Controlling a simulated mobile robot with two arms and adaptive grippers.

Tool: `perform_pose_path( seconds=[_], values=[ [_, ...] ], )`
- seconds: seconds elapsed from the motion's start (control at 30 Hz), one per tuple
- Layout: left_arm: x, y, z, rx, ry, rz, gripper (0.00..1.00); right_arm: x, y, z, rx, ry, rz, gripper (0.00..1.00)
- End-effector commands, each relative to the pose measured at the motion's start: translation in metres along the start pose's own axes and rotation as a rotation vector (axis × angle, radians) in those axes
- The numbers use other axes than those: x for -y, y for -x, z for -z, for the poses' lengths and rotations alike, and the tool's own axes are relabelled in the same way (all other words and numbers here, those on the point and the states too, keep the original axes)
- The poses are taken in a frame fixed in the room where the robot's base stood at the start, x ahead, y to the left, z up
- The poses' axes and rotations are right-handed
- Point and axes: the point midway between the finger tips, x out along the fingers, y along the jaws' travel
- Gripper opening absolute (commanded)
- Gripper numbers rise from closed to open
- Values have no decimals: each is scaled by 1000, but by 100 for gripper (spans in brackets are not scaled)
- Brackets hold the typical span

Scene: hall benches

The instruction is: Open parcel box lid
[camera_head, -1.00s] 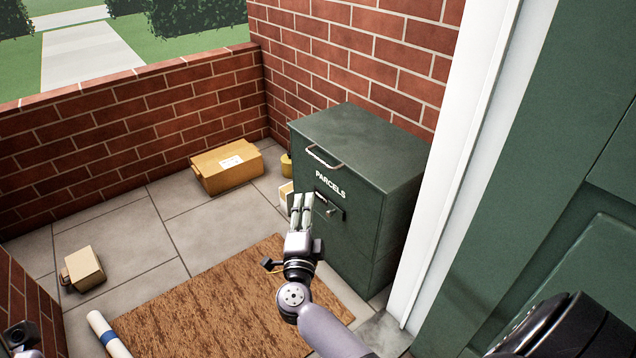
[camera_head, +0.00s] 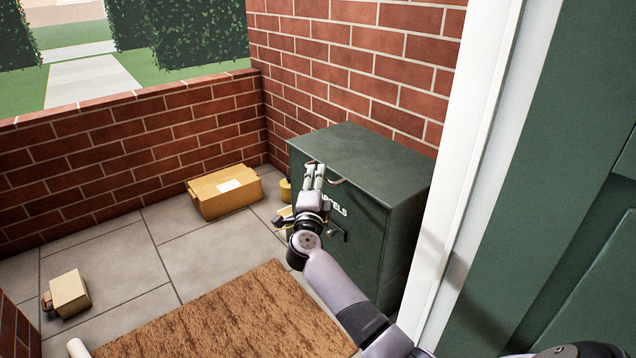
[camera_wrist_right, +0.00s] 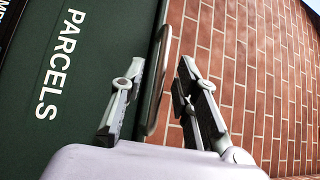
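The green parcel box (camera_head: 345,232) stands against the brick wall, with its flat lid (camera_head: 365,155) down. A metal bar handle (camera_head: 338,181) sits on its upper front, partly hidden by my right gripper (camera_head: 315,167). In the right wrist view, the handle (camera_wrist_right: 161,80) runs between the two fingers of my right gripper (camera_wrist_right: 160,75). The fingers are apart, with a visible gap on the right side of the bar; whether the left finger touches the box is unclear. The PARCELS lettering (camera_wrist_right: 60,65) is left of the fingers. My left gripper is not in view.
A cardboard parcel (camera_head: 225,192) lies by the low brick wall, and a smaller carton (camera_head: 70,293) is at the left. A brown doormat (camera_head: 235,310) covers the floor in front. A white door frame (camera_head: 465,180) stands close on the right.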

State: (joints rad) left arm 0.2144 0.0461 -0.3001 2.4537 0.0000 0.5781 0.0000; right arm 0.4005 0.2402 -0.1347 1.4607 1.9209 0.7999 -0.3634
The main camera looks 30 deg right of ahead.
Motion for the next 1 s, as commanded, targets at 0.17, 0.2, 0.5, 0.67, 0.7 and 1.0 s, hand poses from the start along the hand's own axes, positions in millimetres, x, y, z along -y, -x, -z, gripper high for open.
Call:
perform_pose_path(
  seconds=[0.17,0.2,0.5,0.67,0.7,1.0],
  values=[
    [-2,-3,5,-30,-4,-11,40,-1,-19,-1,0,0,1,29],
    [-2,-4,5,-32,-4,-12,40,-1,-20,-1,1,0,0,29],
    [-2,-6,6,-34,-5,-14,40,0,-23,0,1,0,0,29],
    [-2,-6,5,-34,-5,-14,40,0,-23,0,1,0,0,20],
    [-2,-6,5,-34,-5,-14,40,0,-23,0,1,0,0,17],
    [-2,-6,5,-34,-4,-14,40,0,-23,0,1,0,0,0]
  ],
)
